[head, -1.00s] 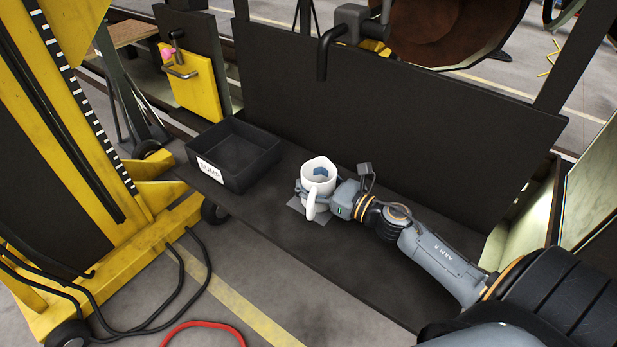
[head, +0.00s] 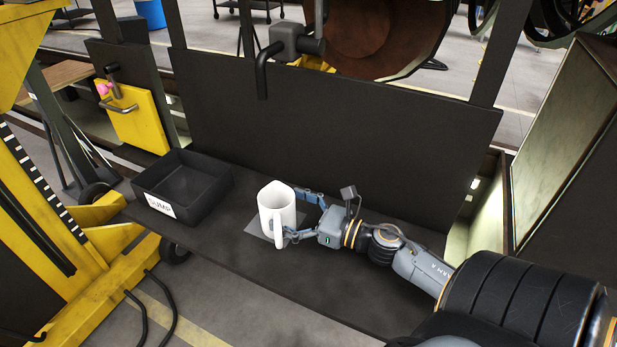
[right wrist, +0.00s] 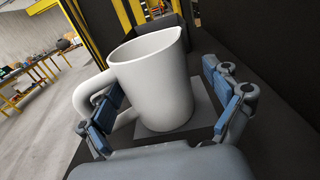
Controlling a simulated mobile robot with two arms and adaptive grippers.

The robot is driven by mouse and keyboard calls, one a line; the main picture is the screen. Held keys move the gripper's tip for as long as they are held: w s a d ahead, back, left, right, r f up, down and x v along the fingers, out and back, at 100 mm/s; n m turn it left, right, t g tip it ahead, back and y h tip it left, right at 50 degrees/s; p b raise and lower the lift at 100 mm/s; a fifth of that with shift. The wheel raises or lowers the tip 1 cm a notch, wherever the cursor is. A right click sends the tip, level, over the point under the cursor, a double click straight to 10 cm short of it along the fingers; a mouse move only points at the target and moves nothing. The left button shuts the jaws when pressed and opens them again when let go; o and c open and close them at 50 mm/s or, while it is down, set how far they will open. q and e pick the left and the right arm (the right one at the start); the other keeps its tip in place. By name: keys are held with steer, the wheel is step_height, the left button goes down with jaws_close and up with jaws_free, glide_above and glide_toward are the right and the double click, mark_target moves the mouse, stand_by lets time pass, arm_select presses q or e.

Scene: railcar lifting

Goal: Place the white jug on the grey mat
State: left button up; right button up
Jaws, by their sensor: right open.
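The white jug (head: 276,215) stands upright on the grey mat (head: 259,224), on the dark bench. In the right wrist view the jug (right wrist: 158,82) stands between my finger pads with its handle to the left. Mat (right wrist: 205,112) shows around its base. My right gripper (head: 298,214) is open at the jug's right side. In the wrist view a gap shows between the right pad and the jug; the left pad overlaps the handle area, and I cannot tell whether it touches. My left gripper is not in view.
A black open bin labelled SUMP (head: 185,188) stands left of the jug on the bench. A dark upright panel (head: 330,140) runs behind. A yellow lifting frame (head: 50,220) stands at the left. Bench right of the mat lies under my arm.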

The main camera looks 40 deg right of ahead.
steer(key=shift+b+v, duration=0.7)
steer(key=shift+v, duration=2.05)
